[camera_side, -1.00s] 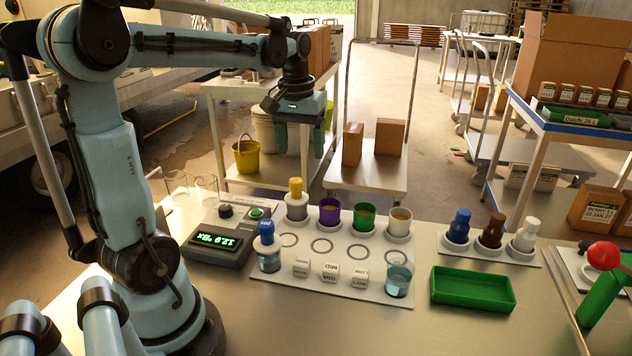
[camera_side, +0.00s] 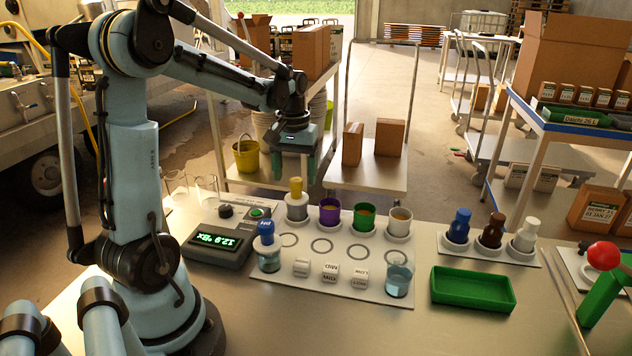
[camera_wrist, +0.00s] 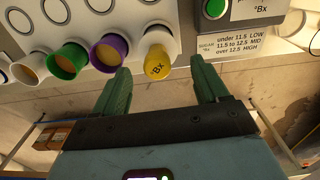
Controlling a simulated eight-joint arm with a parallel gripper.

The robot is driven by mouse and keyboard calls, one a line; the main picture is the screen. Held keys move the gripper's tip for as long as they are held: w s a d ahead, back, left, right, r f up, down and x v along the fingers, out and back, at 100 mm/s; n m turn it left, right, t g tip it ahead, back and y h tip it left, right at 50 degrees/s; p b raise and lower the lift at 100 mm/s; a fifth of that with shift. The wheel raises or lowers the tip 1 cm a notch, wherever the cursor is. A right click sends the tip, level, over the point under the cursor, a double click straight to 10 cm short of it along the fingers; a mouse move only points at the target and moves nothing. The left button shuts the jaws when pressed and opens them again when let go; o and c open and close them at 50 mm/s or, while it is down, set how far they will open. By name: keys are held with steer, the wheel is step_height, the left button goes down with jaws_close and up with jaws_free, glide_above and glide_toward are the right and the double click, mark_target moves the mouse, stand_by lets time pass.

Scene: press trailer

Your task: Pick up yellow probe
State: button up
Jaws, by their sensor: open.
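The yellow probe (camera_side: 296,188) stands upright in a white-grey cup (camera_side: 297,208) at the back left of the white board (camera_side: 345,273). In the wrist view the open fingers (camera_wrist: 160,70) lie to either side of the yellow cap, with gaps. Nothing is held. Exact height over the probe is hard to tell.
A purple cup (camera_side: 330,212) and a green cup (camera_side: 364,217) stand right of the probe. A meter (camera_side: 217,241) is at left; a green tray (camera_side: 473,290) is at right.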

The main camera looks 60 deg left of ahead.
mark_target(296, 180)
steer(key=shift+d+f, duration=0.2)
steer(key=shift+f, duration=2.1)
steer(key=c, duration=1)
steer(key=shift+r, duration=0.2)
